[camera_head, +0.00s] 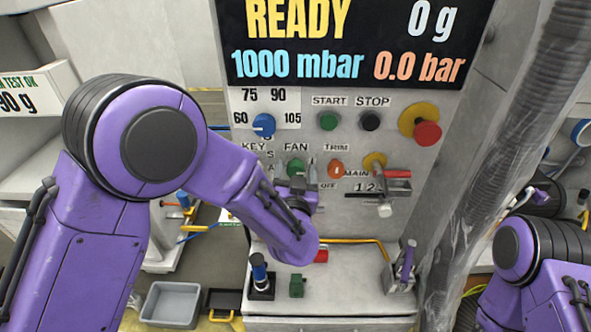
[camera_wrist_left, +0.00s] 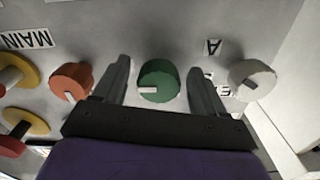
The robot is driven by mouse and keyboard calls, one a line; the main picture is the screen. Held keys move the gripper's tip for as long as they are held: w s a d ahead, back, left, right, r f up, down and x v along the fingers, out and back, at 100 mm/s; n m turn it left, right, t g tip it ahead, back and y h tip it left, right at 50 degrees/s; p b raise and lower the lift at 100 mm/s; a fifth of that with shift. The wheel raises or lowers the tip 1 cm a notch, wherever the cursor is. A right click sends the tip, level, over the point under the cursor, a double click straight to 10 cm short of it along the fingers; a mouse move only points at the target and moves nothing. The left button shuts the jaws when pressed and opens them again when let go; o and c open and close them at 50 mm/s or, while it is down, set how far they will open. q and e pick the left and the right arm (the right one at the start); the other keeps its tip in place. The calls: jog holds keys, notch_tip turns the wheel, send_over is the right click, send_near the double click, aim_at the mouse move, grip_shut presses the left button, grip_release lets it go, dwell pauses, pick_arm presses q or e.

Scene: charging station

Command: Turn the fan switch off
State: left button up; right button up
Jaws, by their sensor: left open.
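The fan switch is a green knob (camera_wrist_left: 158,82) with a white pointer mark, which points to the left in the left wrist view. In the head view the knob (camera_head: 294,165) shows under the FAN label, partly hidden by my gripper. My left gripper (camera_head: 299,180) is at the panel in front of the knob. In the left wrist view its two fingers (camera_wrist_left: 160,74) are open, one on each side of the green knob, with gaps visible. Whether the fingertips touch the panel cannot be told. My right arm shows at the lower right; its gripper does not clearly show.
An orange trim knob (camera_wrist_left: 71,82) and a pale key knob (camera_wrist_left: 251,79) flank the fan knob. Above are a green start button (camera_head: 328,121), a black stop button (camera_head: 370,121) and a red emergency button (camera_head: 427,133). A red-handled main switch (camera_head: 397,174) is to the right.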

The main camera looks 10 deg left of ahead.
pick_arm(q)
jog(key=shift+s, duration=0.1)
jog(key=c, duration=1)
jog(key=n+b, duration=0.1)
jog(key=n, duration=0.1)
jog(key=n+b, duration=0.1)
jog(key=n, duration=0.1)
jog(key=shift+d+f+n, duration=0.1)
jog(key=shift+f+n, duration=0.1)
jog(key=shift+n, duration=0.1)
jog(key=n+b, duration=0.2)
jog(key=n, duration=0.2)
jog(key=shift+n+b, duration=0.3)
jog(key=n+b, duration=0.3)
jog(key=n, duration=0.2)
jog(key=shift+d, duration=0.1)
jog(key=shift+r+n+b, duration=0.15)
jog(key=shift+n+b, duration=1.2)
jog(key=shift+n, duration=0.55)
